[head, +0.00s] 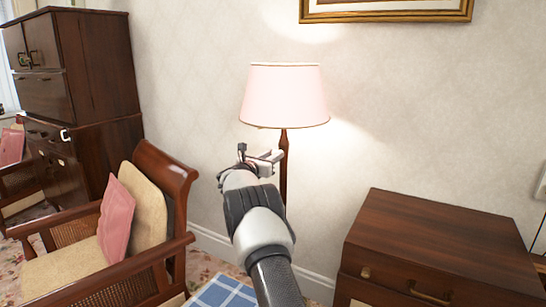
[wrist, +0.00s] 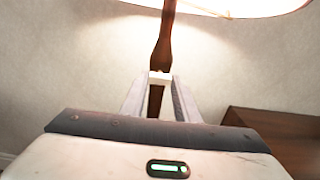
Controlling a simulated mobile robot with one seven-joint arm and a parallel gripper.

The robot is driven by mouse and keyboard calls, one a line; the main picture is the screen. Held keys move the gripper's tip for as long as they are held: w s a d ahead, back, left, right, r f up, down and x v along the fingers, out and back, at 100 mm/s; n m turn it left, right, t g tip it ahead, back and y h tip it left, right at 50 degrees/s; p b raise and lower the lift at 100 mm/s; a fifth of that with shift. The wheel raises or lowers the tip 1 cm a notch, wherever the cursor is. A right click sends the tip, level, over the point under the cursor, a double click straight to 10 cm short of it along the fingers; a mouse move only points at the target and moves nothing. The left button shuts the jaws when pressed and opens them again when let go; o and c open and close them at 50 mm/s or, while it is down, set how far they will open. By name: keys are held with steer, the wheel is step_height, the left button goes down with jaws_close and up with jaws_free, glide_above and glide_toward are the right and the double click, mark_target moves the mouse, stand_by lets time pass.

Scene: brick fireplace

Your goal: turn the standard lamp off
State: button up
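The standard lamp has a pale pink shade (head: 285,97) and a dark wooden pole (head: 283,160), in the middle of the head view. It is lit: the wall glows above and beside the shade. My gripper (head: 262,155) is just below the shade, in front of the pole. In the wrist view, the two fingers of my gripper (wrist: 160,88) stand apart, with the lamp pole (wrist: 162,45) rising behind and between them. A small pale piece shows at the pole between the fingertips; I cannot tell what it is or whether anything touches. The lamp's base is hidden.
A wooden chair (head: 178,178) with a pink cushion (head: 116,222) stands left, and a tall dark cabinet (head: 105,65) behind it. A low wooden chest (head: 440,235) stands right. A blue checked cloth (head: 228,294) lies below my arm. A framed picture (head: 388,16) hangs above.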

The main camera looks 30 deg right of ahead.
steer(key=shift+c, duration=0.9)
steer(key=shift+n, duration=0.3)
steer(key=shift+n+p, duration=2.05)
steer(key=shift+n, duration=6.55)
steer(key=shift+f, duration=0.1)
steer(key=o, duration=1)
steer(key=shift+o, duration=0.2)
